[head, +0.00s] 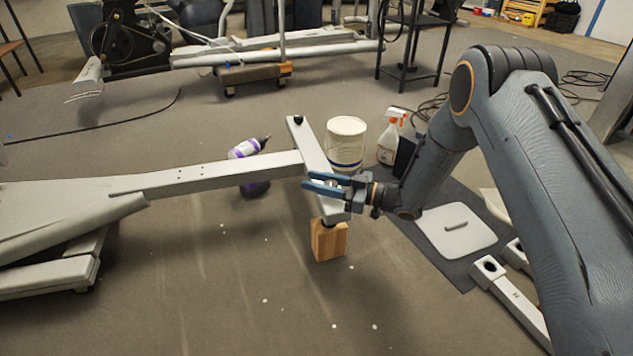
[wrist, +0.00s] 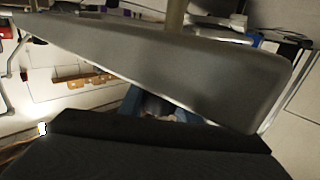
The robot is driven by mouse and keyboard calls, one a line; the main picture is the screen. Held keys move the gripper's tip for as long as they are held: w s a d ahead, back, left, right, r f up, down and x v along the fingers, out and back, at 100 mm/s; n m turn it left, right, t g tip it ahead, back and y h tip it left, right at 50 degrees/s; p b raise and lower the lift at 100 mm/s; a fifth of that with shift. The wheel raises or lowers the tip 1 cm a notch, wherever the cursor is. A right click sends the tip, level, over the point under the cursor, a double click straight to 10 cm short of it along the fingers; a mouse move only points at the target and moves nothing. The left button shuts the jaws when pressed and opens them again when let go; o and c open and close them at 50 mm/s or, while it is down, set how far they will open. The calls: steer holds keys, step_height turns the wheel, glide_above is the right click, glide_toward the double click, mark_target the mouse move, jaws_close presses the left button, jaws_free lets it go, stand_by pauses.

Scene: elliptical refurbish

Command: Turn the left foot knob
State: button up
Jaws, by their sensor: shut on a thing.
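A grey crossbar (head: 310,150) forms the foot end of the elliptical frame (head: 210,178). A black knob (head: 298,120) shows at its far end. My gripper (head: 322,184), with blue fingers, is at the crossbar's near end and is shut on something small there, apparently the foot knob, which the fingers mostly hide. In the wrist view the crossbar (wrist: 190,65) fills the upper middle, and the blue fingers (wrist: 160,108) show partly behind a dark edge. The grip itself is hidden there.
A wooden block (head: 328,241) stands under the crossbar's near end. A purple-labelled bottle (head: 245,150), a white tub (head: 345,140) and a spray bottle (head: 389,140) stand close by. Grey parts (head: 456,232) lie on a dark mat at right.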

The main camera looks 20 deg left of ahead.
mark_target(331, 180)
steer(key=shift+t+p, duration=0.3)
steer(key=shift+p, duration=0.1)
